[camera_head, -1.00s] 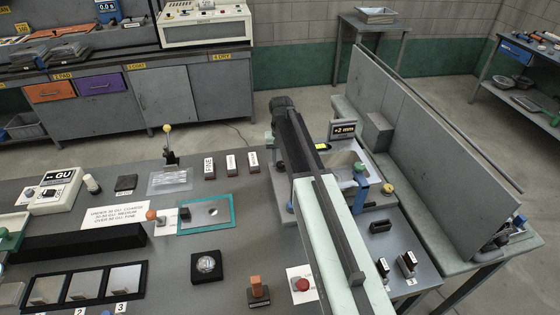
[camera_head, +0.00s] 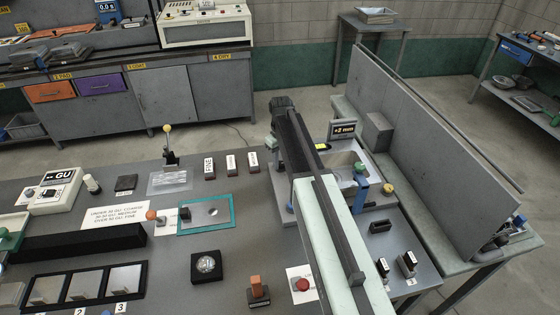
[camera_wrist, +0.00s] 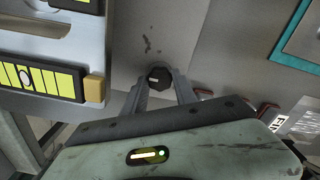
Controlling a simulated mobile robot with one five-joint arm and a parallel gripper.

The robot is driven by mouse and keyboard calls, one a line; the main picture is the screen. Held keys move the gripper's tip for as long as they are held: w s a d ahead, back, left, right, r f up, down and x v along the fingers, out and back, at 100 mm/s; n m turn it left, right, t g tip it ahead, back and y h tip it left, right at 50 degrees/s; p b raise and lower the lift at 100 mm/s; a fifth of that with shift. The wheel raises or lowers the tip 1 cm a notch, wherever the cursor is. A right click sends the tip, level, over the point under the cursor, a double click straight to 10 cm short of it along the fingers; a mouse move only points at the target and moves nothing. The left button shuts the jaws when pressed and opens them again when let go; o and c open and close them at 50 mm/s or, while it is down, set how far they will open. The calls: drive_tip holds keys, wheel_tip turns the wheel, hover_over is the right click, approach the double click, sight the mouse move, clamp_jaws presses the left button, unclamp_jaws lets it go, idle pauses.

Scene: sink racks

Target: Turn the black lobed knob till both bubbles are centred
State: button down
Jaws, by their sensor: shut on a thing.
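In the wrist view the black lobed knob (camera_wrist: 157,74), with a pale mark on its top, sits between the two fingers of my gripper (camera_wrist: 159,88). The gripper is shut on it. To the left, a yellow level vial (camera_wrist: 55,82) with dark lines holds a pale oval bubble (camera_wrist: 25,78). The left frame edge cuts this vial, so I cannot tell whether the bubble is centred. A second yellow vial (camera_wrist: 76,3) is cut by the top edge, and its bubble is not visible. In the head view my arm hides the knob and the fingers.
A display (camera_head: 343,131) reading +2 mm stands right of my arm. A tall grey panel (camera_head: 425,150) rises further right. The teal-edged plate (camera_head: 232,212) and a lidded black dish (camera_head: 206,266) lie left of my arm on the grey bench.

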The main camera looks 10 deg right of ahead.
sight(281, 163)
drive_tip(key=shift+s, duration=0.1)
drive_tip(key=c, duration=1)
unclamp_jaws()
drive_tip(key=shift+f, duration=0.1)
wheel_tip(281, 163, up, 8)
drive_tip(key=p, duration=0.8)
drive_tip(key=shift+f, duration=0.1)
